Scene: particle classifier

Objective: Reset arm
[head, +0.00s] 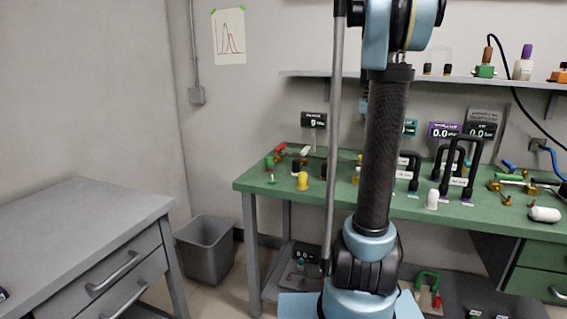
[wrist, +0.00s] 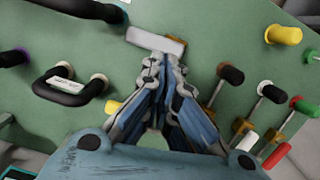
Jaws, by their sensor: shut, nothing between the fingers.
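My gripper (wrist: 160,62) shows in the wrist view with its fingers drawn together and nothing held between them. It points down over the green bench (wrist: 205,45), and its tips are close to a pale grey block (wrist: 155,41); I cannot tell whether they touch it. In the head view my arm stands upright in front of the green bench (head: 262,176), and the gripper is hidden behind it.
Wrist view: a black handle (wrist: 70,88) at left, a yellow knob (wrist: 284,35) and small valves (wrist: 270,93) at right. Head view: a shelf (head: 310,74) above the bench, a grey bin (head: 207,250), a grey drawer cabinet (head: 80,225) at left. Floor shows between bin and bench.

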